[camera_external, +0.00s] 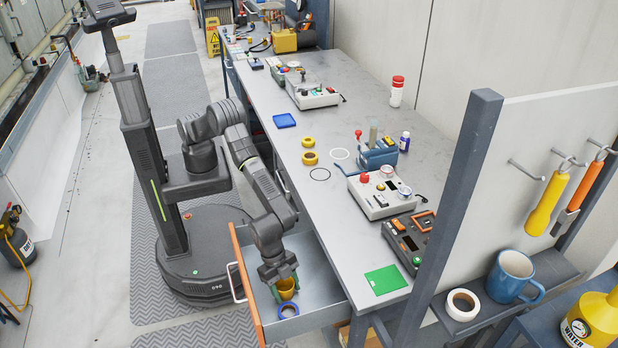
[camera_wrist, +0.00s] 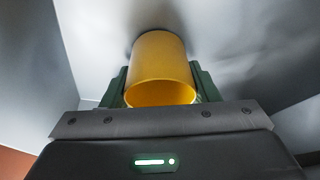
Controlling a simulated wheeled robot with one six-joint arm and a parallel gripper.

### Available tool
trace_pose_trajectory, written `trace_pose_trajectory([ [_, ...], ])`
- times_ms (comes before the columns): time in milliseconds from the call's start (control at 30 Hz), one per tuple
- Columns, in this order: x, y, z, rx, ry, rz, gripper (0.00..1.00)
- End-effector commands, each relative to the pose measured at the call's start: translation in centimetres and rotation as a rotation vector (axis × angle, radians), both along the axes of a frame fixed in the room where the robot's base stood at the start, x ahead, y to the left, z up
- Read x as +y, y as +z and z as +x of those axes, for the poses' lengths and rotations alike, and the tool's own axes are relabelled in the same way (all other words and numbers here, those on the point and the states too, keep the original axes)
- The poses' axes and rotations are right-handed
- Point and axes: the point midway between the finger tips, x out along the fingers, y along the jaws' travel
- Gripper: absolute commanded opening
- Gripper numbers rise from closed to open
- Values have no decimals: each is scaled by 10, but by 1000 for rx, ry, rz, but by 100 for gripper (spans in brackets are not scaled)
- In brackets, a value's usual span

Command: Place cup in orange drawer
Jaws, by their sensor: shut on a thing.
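The orange drawer (camera_external: 244,290) is pulled open under the workbench, with an orange front and a grey metal inside. My gripper (camera_external: 286,279) reaches down into the drawer and is shut on a yellow cup (camera_external: 287,289). In the wrist view the cup (camera_wrist: 158,70) sits between the green fingers of my gripper (camera_wrist: 160,85), its open rim towards the camera. Grey drawer walls surround it there. I cannot tell whether the cup touches the drawer floor.
A blue tape roll (camera_external: 288,311) lies in the drawer beside the cup. The workbench (camera_external: 335,225) above holds control boxes, yellow tape rolls (camera_external: 309,158) and a green square (camera_external: 386,279). A blue mug (camera_external: 511,276) stands on a side shelf at the right.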

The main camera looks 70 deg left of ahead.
Motion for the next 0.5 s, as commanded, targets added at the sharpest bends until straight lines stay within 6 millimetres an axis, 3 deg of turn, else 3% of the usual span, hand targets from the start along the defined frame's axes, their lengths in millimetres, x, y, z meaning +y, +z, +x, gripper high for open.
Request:
trace_pose_trajectory([
  [233, 0, -5, 0, 0, 0, 0, 33],
  [267, 0, -3, 0, 0, 0, 0, 60],
  [333, 0, -3, 0, 0, 0, 0, 74],
  [500, 0, -3, 0, 0, 0, 0, 76],
])
